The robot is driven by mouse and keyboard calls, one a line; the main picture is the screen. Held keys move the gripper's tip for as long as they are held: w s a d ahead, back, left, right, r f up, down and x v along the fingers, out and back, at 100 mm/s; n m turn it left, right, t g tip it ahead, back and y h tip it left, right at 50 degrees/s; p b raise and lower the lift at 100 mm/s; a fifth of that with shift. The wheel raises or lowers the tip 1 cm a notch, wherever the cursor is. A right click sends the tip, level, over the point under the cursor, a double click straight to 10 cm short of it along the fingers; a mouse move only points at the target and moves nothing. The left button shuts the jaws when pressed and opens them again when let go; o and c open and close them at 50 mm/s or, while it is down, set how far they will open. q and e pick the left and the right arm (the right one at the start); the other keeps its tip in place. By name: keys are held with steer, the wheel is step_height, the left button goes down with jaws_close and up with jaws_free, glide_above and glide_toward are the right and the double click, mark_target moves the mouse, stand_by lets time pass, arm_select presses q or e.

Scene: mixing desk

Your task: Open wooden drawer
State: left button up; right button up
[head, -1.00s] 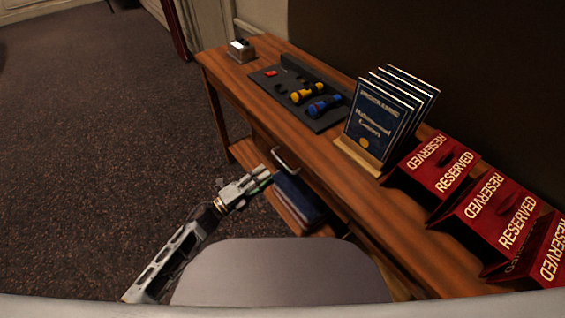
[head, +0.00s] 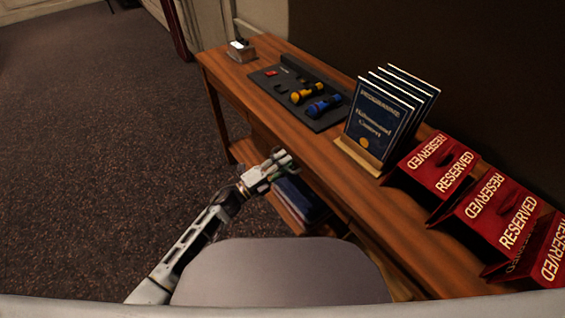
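The wooden desk (head: 228,89) runs diagonally across the head view. Its wooden drawer (head: 262,140) is under the desk top's front edge, and its front is partly hidden by my gripper. My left gripper (head: 287,160) is at the drawer front, over the place of the pale metal handle. The fingers cover most of the handle, so I cannot tell whether they are around it or only in front of it, nor whether they are open or shut. The drawer looks closed. My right gripper is not in view.
On the desk top stand a small box (head: 241,51), a dark tray (head: 263,78) with yellow and blue flashlights, a programme rack (head: 361,157) and red RESERVED signs (head: 437,166). Blue books (head: 300,199) lie on the lower shelf. Carpet left of the desk is clear.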

arm_select(q)
steer(key=c, duration=0.7)
jaws_close()
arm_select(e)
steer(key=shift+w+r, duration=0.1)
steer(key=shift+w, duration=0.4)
arm_select(q)
steer(key=shift+s+a, duration=0.1)
steer(key=shift+a, duration=0.05)
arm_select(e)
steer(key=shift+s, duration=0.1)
arm_select(q)
steer(key=r+p+v, duration=0.2)
steer(key=v, duration=0.8)
steer(key=r+p+v, duration=0.2)
steer(key=v, duration=0.9)
steer(key=shift+s+a, duration=0.35)
steer(key=shift+a, duration=0.05)
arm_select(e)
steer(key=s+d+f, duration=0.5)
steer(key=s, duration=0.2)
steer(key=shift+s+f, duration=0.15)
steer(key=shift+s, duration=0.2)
